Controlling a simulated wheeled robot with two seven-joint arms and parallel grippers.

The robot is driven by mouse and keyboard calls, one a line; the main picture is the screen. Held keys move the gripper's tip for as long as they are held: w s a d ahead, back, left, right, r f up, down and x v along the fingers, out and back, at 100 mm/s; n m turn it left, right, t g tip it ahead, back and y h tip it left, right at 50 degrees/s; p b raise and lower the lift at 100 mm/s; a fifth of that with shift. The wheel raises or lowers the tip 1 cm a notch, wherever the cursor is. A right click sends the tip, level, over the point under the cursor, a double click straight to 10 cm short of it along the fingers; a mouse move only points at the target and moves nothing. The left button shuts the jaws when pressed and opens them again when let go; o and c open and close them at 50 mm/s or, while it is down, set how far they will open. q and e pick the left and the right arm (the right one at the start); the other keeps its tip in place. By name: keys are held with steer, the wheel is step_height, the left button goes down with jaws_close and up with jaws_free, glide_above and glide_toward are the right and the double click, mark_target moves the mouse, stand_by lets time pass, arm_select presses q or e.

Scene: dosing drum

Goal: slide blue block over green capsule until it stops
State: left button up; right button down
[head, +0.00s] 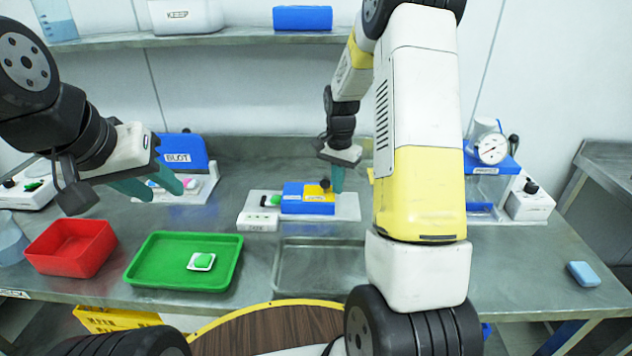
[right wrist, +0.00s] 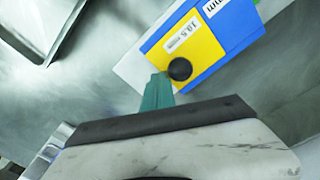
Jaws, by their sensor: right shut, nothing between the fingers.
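The blue block (head: 295,199) sits on a white base plate (head: 347,208) in the middle of the bench. A yellow section with a black knob (head: 324,184) is at its right end; the knob also shows in the right wrist view (right wrist: 179,69). A small green piece (head: 276,200), likely the green capsule, shows just left of the block, beside a dark part. My right gripper (head: 338,180) is shut and empty, its fingertips (right wrist: 158,90) close beside the knob; I cannot tell if they touch. My left gripper (head: 157,187) is open and empty, above the bench at the left.
A green tray (head: 138,277) with a white-and-green piece and a red bin (head: 48,262) lie at the left front. A blue "BLOT" device (head: 185,153) stands behind my left gripper. A gauge stand (head: 491,150) is at the right. A metal tray (head: 285,270) lies in front of the base plate.

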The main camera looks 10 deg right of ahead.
mark_target(308, 192)
steer(key=shift+w+a, duration=0.4)
steer(key=shift+a, duration=1.2)
steer(key=shift+w+a, duration=0.4)
steer(key=shift+a, duration=1.15)
steer(key=shift+w+a, duration=0.4)
steer(key=shift+a, duration=1.2)
steer(key=shift+d, duration=0.1)
steer(key=shift+s+d, duration=0.15)
steer(key=shift+d, duration=0.5)
step_height(308, 192, up, 8)
